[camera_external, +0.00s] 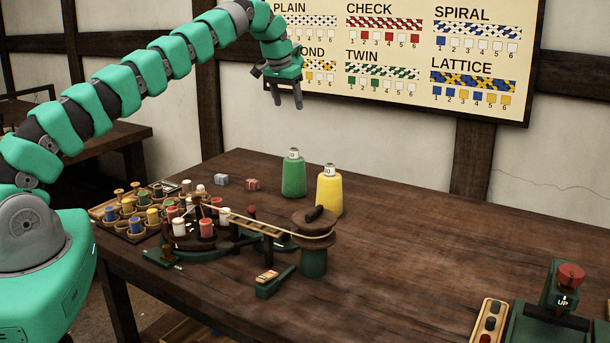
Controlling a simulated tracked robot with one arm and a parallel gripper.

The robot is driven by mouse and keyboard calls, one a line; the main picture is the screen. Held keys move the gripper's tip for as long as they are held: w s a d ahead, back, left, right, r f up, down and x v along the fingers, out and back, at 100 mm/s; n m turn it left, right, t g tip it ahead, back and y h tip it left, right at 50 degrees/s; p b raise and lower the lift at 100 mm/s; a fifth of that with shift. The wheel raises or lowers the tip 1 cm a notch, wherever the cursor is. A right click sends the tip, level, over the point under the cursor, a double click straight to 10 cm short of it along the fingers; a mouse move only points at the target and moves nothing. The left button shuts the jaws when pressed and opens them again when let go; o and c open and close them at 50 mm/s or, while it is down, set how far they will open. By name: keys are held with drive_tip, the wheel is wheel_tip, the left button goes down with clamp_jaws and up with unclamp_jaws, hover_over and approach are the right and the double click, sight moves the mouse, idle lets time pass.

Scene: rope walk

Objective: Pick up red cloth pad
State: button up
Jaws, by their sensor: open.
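A small red block-like piece (252,184), which looks like the red cloth pad, lies on the brown wooden table (420,240) near its back left edge. A similar small grey-blue piece (222,180) lies just left of it. My gripper (287,101) is raised high above the table in front of the wall chart, fingers pointing down. It is open and empty. It is well above the red piece and a little to its right in the picture, clearly apart from it.
A green bottle-shaped spool (293,176) and a yellow one (329,190) stand right of the red piece. A braiding device (205,230) with bobbins and a spool tray (130,212) fill the left front. A red-topped device (565,290) stands front right. The table's right middle is clear.

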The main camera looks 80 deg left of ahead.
drive_tip(key=s+a+f+n+g+h+p, duration=0.1)
drive_tip(key=s+a+f, duration=0.35)
drive_tip(key=f, duration=0.25)
drive_tip(key=s+a+f+n+g+h+p, duration=0.1)
drive_tip(key=s+a+f, duration=0.3)
drive_tip(key=s+f, duration=0.3)
drive_tip(key=b, duration=0.9)
hover_over(252, 181)
drive_tip(key=f, duration=0.9)
drive_tip(key=shift+w+a+f, duration=0.1)
drive_tip(key=shift+w+f, duration=0.05)
drive_tip(key=shift+w, duration=0.05)
drive_tip(key=shift+s+f+b, duration=0.15)
drive_tip(key=shift+f+b, duration=0.3)
drive_tip(key=shift+f, duration=2.1)
drive_tip(key=c, duration=1)
